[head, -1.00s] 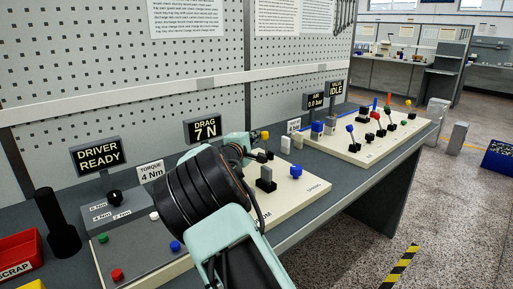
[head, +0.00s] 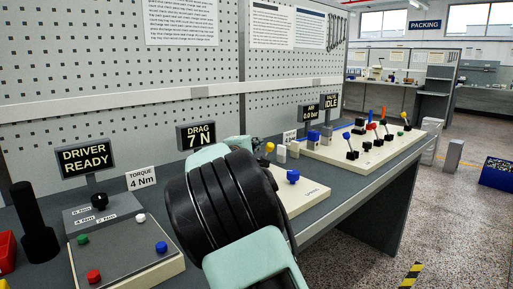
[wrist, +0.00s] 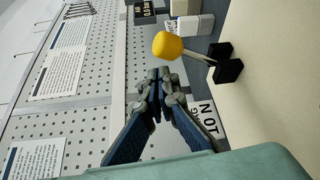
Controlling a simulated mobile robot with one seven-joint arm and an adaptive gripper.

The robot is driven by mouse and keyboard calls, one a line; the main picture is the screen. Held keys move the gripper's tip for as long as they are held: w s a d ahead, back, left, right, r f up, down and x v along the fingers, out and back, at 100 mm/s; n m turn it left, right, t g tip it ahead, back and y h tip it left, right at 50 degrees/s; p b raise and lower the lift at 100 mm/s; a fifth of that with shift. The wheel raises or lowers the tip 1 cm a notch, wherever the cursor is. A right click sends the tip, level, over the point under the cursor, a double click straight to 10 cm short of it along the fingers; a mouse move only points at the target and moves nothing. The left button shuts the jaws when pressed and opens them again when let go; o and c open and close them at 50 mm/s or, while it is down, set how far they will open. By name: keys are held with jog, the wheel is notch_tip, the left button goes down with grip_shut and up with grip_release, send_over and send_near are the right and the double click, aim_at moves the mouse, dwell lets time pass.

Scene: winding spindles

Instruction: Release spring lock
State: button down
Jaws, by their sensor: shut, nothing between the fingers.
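A lever with a yellow ball knob (wrist: 168,46) rises from a black slotted base (wrist: 228,67) on a cream panel in the wrist view. In the head view the yellow knob (head: 269,147) shows just right of my arm. My gripper (wrist: 157,77) is shut and empty. Its fingertips point at the knob from just below it in the picture, with a small gap visible. In the head view my dark arm links hide the fingers and much of the cream panel (head: 310,199). I cannot tell which control is the spring lock.
A blue knob (head: 292,176) stands on the same panel, close to my arm. A white block (wrist: 194,24) lies beyond the lever. Farther right is a panel with several coloured levers (head: 385,140). A driver box with coloured buttons (head: 120,250) is at left. Pegboard (head: 120,80) stands behind.

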dwell(0.4)
jog(key=v, duration=1.2)
